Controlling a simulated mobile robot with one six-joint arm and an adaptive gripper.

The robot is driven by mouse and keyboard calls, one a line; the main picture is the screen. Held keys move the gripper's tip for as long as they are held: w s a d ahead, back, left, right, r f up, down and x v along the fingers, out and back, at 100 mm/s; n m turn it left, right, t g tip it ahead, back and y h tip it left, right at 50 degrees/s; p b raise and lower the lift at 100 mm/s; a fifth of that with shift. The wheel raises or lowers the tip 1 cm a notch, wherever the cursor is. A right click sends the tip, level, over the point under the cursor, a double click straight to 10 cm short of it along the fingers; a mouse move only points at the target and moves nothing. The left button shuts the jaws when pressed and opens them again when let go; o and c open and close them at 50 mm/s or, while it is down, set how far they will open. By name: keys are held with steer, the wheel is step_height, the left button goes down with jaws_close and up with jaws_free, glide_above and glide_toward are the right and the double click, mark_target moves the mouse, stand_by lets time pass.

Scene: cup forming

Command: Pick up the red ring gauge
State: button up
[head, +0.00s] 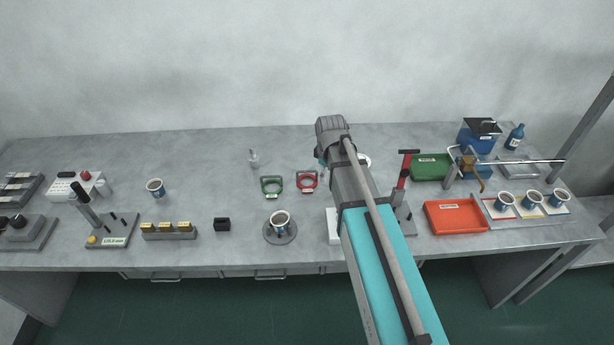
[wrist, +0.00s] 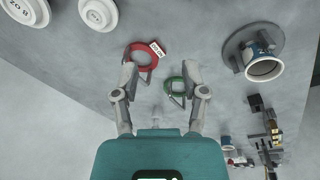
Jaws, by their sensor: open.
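The red ring gauge (head: 307,180) lies on the bench beside the green ring gauge (head: 272,186), to its right in the head view. In the wrist view the red ring gauge (wrist: 143,57) with its white label is ahead of the fingertips, and the green ring gauge (wrist: 177,88) is farther off and to the right. My gripper (wrist: 160,76) is open and empty, with the red ring gauge showing near and partly between its fingertips. I cannot tell the height above the bench. In the head view my arm hides the gripper's fingers.
A cup on a round grey stand (head: 281,237) is in front of the ring gauges.

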mark_target(311, 171)
steer(key=w+a+r+n+p, duration=0.1)
steer(key=w+n, duration=0.2)
steer(key=w, duration=0.1)
steer(key=w+a+r+n+p, duration=0.1)
steer(key=w+a+n, duration=0.1)
steer(key=w, duration=0.3)
steer(key=shift+a+r+n+t, duration=0.3)
steer(key=shift+n+t, duration=0.1)
steer(key=shift+n, duration=0.4)
steer(key=shift+w+f, duration=0.1)
steer(key=shift+f, duration=0.05)
step_height(311, 171, down, 8)
steer(key=w+b, duration=0.1)
steer(key=b, duration=0.7)
steer(key=shift+w+b, duration=0.3)
steer(key=shift+f, duration=0.15)
steer(key=shift+w+f+b, duration=0.25)
steer(key=shift+f+b, duration=1)
steer(key=shift+b, duration=0.05)
steer(key=shift+w+f+b, duration=0.2)
steer(key=shift+f+b, duration=1.05)
steer(key=shift+c, duration=0.3)
jaws_close()
